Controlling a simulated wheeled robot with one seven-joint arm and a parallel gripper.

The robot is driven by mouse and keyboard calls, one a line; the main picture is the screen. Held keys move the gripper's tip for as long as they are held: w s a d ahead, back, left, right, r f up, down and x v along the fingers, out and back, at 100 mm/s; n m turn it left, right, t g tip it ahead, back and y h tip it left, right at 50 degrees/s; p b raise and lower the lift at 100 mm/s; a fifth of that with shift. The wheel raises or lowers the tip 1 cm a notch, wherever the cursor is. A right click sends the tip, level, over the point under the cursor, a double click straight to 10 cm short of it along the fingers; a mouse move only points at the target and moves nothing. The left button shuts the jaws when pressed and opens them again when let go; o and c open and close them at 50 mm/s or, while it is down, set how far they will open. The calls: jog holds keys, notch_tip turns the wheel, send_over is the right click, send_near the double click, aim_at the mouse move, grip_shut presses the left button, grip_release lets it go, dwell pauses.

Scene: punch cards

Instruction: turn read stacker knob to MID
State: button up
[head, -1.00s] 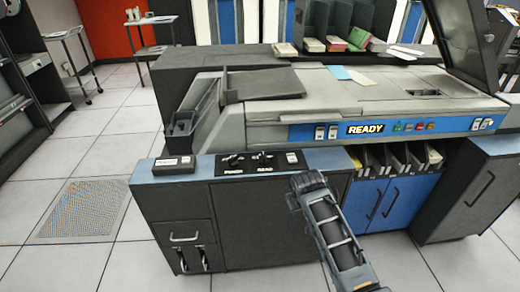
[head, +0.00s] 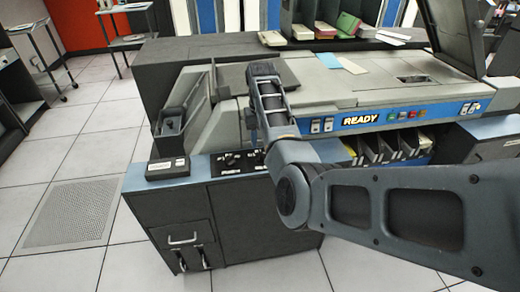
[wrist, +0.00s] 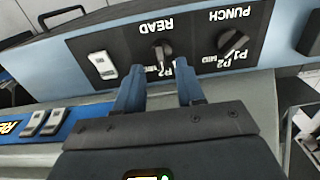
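In the wrist view, which shows the panel upside down, the black READ knob (wrist: 162,52) sits on the dark control panel (wrist: 195,22). Its grip lies roughly up-down in the picture. Position labels beside it are partly hidden by my fingers, so its exact setting cannot be told. The PUNCH knob (wrist: 233,43) is to its right. My gripper (wrist: 160,82) is open and empty, its two blue fingers pointing at the READ knob with a small gap apparent. In the head view, the PUNCH knob (head: 232,159) shows, while my arm hides the READ knob and most of my gripper.
A white switch (wrist: 102,65) is beside the READ knob. A small black box (head: 168,168) stands on the cabinet's blue top, left of the panel. Behind rises the grey card machine (head: 350,85) with its READY strip (head: 365,119). Open floor lies left.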

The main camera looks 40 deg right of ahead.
aim_at(261, 154)
jog(key=shift+f, duration=2.55)
grip_shut()
